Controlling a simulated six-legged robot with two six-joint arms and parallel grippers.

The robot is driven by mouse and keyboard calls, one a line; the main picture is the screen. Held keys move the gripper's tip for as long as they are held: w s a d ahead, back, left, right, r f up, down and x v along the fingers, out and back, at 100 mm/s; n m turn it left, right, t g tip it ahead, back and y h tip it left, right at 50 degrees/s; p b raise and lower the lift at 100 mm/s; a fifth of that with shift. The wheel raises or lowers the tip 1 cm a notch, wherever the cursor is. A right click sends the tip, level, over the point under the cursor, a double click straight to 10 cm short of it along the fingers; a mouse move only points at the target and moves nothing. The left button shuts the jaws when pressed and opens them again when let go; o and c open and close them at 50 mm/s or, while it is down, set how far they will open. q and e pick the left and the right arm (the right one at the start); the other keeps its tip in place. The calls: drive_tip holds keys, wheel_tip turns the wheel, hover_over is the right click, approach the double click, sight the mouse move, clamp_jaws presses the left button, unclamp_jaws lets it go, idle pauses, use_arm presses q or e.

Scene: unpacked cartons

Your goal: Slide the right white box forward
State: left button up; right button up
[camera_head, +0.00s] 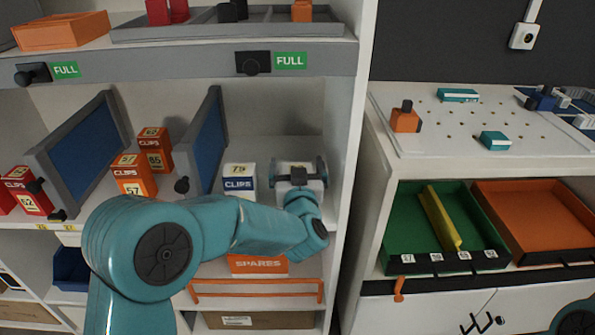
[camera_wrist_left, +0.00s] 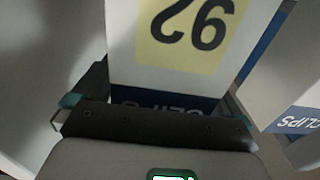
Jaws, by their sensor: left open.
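The right white box (camera_head: 291,167) stands on the middle shelf, mostly hidden behind my left gripper (camera_head: 300,172). In the left wrist view the white box (camera_wrist_left: 190,68) fills the upper middle, with a yellow label reading 92 upside down and a blue CLIPS band below. My left gripper (camera_wrist_left: 155,105) is open, with one finger on either side of this box; I cannot tell whether they touch it. The left white box (camera_head: 240,170) stands beside it on the left, and shows at the right edge of the wrist view (camera_wrist_left: 278,75). My right gripper is not in view.
A blue-grey divider (camera_head: 208,135) stands left of the white boxes, and the white shelf wall (camera_head: 353,130) rises close on the right. Orange boxes (camera_head: 133,175) stand farther left.

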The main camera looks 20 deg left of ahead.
use_arm(q)
drive_tip(key=p+v, duration=0.1)
drive_tip(key=v, duration=1.5)
drive_tip(key=shift+s, duration=0.2)
drive_tip(key=a+f+g+y, duration=0.2)
drive_tip(key=a+f+g, duration=0.1)
drive_tip(key=a+f, duration=0.65)
drive_tip(key=s+f+m+g+h, duration=0.1)
drive_tip(key=s+f+g+h, duration=0.25)
drive_tip(key=f, duration=0.85)
drive_tip(key=s+f+g+h, duration=0.3)
drive_tip(key=s+f, duration=0.1)
drive_tip(key=f, duration=0.7)
drive_tip(key=s+d+f+m+g+h, duration=0.1)
drive_tip(key=s+d+f+g+h, duration=0.15)
drive_tip(key=s+d, duration=0.3)
drive_tip(key=s+d+f+g+h, duration=0.2)
drive_tip(key=s+d+g+h, duration=0.15)
drive_tip(key=s, duration=0.35)
wheel_tip(320, 180, up, 21)
drive_tip(key=s+g+p, duration=0.1)
drive_tip(key=p, duration=2)
drive_tip(key=shift+d+p, duration=0.2)
drive_tip(key=shift+p, duration=0.1)
